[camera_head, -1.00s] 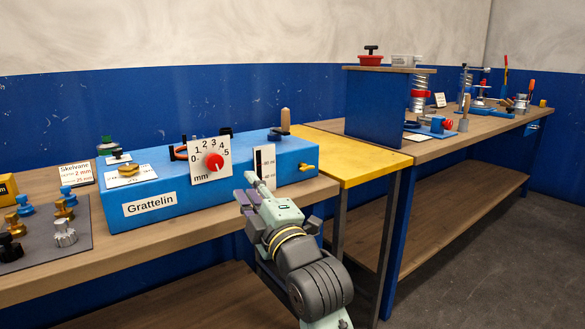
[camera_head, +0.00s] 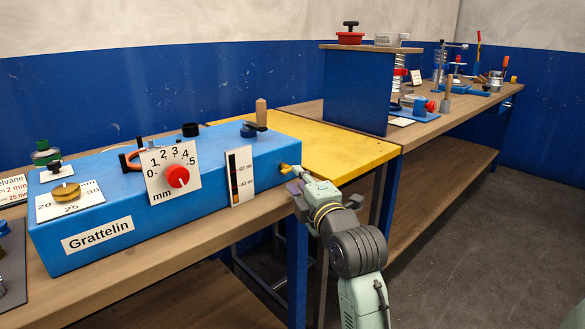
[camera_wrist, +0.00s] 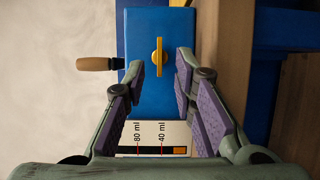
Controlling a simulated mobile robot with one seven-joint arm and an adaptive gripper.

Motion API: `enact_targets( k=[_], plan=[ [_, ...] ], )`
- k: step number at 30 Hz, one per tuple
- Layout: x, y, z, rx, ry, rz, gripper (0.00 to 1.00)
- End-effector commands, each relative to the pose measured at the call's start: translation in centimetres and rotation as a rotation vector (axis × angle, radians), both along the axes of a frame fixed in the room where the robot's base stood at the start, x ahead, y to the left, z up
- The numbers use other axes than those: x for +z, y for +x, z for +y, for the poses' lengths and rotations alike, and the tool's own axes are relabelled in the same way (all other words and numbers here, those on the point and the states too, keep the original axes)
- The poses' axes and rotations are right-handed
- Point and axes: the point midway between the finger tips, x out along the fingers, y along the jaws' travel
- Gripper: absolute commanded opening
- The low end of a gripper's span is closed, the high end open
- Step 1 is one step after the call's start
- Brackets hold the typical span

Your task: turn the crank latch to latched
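A long blue box (camera_head: 215,162) labelled Grattelin stands on the bench. A crank with an upright wooden handle (camera_head: 261,113) and a dark arm sits on its top at the right end; it also shows at the left in the wrist view (camera_wrist: 97,64). My gripper (camera_head: 299,190) is by that end, below the crank. In the wrist view my gripper (camera_wrist: 160,73) is open and empty, its purple pads at either side of the yellow handle (camera_wrist: 158,58). I cannot see contact.
A dial plate with a red knob (camera_head: 177,176) and a scale plate (camera_head: 240,176) are on the box's front. A yellow table (camera_head: 345,150) lies to the right. Beyond it, a blue stand (camera_head: 352,92) and several devices occupy another bench.

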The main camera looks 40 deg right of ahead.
Motion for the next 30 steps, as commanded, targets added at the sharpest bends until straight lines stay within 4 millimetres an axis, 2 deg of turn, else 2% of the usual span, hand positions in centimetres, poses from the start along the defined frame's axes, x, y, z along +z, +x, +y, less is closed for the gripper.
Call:
enact_targets(
  k=[3, 7, 12, 19, 30],
  plan=[
    [0.2, 2.0, -0.6, 0.001, 0.0, 0.002, 0.25],
    [0.2, 3.4, -1.1, 0.001, 0.0, 0.001, 0.25],
    [0.1, 4.2, -1.3, 0.0, -0.001, -0.001, 0.25],
    [0.0, 4.2, -1.3, -0.001, -0.001, -0.001, 0.25],
    [0.0, 4.2, -1.3, 0.0, -0.001, -0.001, 0.01]
  ],
)
